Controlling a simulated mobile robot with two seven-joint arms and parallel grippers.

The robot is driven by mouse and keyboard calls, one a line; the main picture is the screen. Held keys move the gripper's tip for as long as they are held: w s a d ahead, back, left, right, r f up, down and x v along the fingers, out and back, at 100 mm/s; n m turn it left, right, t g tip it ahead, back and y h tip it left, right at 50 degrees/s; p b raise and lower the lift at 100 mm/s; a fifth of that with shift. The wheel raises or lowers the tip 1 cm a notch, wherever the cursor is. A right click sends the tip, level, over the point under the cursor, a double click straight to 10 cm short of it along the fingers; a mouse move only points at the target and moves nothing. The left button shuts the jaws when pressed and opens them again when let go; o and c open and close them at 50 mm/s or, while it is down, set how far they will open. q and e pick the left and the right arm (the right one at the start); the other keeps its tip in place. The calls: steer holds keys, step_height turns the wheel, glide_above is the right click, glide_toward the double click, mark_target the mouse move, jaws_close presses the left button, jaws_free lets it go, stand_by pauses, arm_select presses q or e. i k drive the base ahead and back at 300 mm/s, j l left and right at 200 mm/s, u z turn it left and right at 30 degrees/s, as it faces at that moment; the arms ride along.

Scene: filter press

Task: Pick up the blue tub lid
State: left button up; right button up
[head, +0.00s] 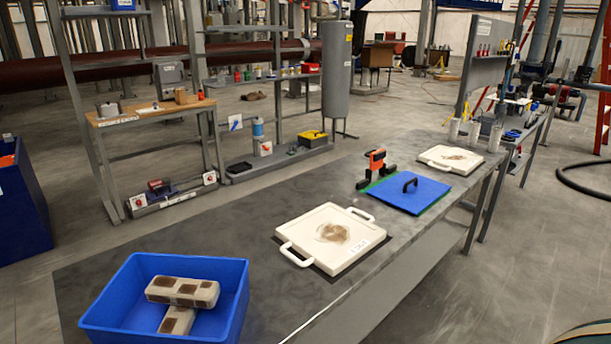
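The blue tub lid (408,196) is a flat blue panel with a black arched handle (410,184) on top. It lies flat on the long grey table, towards its far half, with a green edge showing beneath it. The open blue tub (108,318) stands at the near left end of the table. Two pale blocks with brown patches (183,291) lie in it, one across the other. Neither of my grippers is in view.
A white two-handled plate (310,240) with a brown stain lies between tub and lid. A similar plate (436,158) lies beyond the lid. An orange and black tool (376,163) stands close behind the lid. White cups (474,130) stand farther back. The grey table (240,250) has bare room around the near plate.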

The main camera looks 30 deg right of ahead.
mark_target(411, 192)
steer(key=k+l+z, duration=0.1)
steer(key=z, duration=1.35)
steer(key=i+l+u, duration=0.1)
steer(key=i+l, duration=0.2)
steer(key=i+l+u, duration=0.1)
steer(key=i+l, duration=0.2)
steer(key=i+l+u, duration=0.1)
steer(key=i+l, duration=0.15)
steer(key=l, duration=0.15)
steer(key=i+l, duration=0.3)
steer(key=i+l+u, duration=0.15)
steer(key=l, duration=0.3)
steer(key=i+l+u, duration=0.1)
steer(key=i+l, duration=0.25)
steer(key=i+l+u, duration=0.1)
steer(key=i+l, duration=0.15)
steer(key=l, duration=0.25)
steer(key=i+l+u, duration=0.1)
steer(key=l, duration=0.35)
steer(key=i, duration=0.1)
